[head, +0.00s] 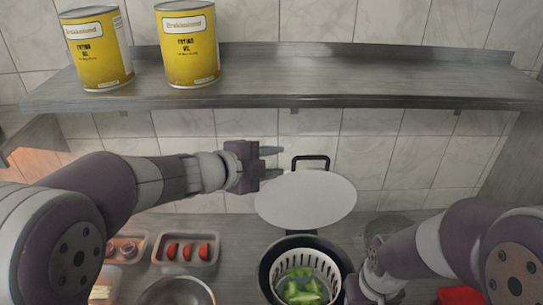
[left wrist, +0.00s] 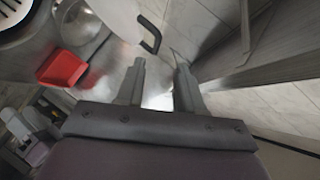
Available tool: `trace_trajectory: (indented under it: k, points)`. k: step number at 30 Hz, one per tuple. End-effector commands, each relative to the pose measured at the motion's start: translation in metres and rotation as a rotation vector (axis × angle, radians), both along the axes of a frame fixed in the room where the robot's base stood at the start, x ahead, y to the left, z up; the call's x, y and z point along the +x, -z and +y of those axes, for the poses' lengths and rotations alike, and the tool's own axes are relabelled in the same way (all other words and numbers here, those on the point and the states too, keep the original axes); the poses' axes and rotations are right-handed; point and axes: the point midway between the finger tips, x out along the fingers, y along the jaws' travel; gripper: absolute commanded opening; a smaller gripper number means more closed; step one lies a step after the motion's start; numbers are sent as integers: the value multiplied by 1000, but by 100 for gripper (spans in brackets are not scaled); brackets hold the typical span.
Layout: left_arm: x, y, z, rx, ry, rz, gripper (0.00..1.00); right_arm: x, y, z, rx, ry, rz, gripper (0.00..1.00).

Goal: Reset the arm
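My left gripper (head: 270,163) is held out in the air below the shelf, left of the handle of a round white lid (head: 305,201). Its two fingers are apart with nothing between them, as the left wrist view (left wrist: 159,72) also shows. My right arm comes in at the lower right. Its gripper (head: 356,290) is a dark shape low beside the pot, and its fingers cannot be made out.
A dark pot (head: 267,262) holds a white basket with green pieces. Two yellow cans (head: 97,48) (head: 187,45) stand on the metal shelf (head: 330,75). A tray (head: 160,258) holds red pieces; a metal bowl (head: 177,291) is nearby. A red container (left wrist: 62,70) shows too.

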Motion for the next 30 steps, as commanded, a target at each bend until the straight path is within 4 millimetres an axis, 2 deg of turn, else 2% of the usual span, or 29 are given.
trace_trajectory:
  k: [2,5,8,9,11,12,15,18,21,24,30]
  points:
    - [7,4,8,1,-63,27,37,0,0,0,0,0,0,43]
    - [16,34,46,-44,-340,189,37,0,0,0,0,0,0,43]
    - [0,95,101,-110,-696,431,37,0,15,0,0,0,0,43]
    - [-15,119,121,-133,-828,528,37,0,22,0,0,0,0,43]
    - [-43,155,145,-163,-1009,675,37,0,32,0,0,0,0,43]
    - [-65,178,158,-182,-1123,771,37,0,40,0,0,0,0,43]
    - [-124,229,179,-225,-1374,1006,37,0,59,0,0,0,0,43]
    - [-178,266,185,-265,-1563,1205,37,0,78,0,0,0,0,43]
    - [-214,296,185,-313,-1677,1332,37,0,100,0,0,0,0,43]
    - [-215,304,189,-338,-1694,1334,37,0,110,0,0,0,1,43]
    - [-214,301,190,-341,-1696,1330,37,0,106,0,0,0,0,43]
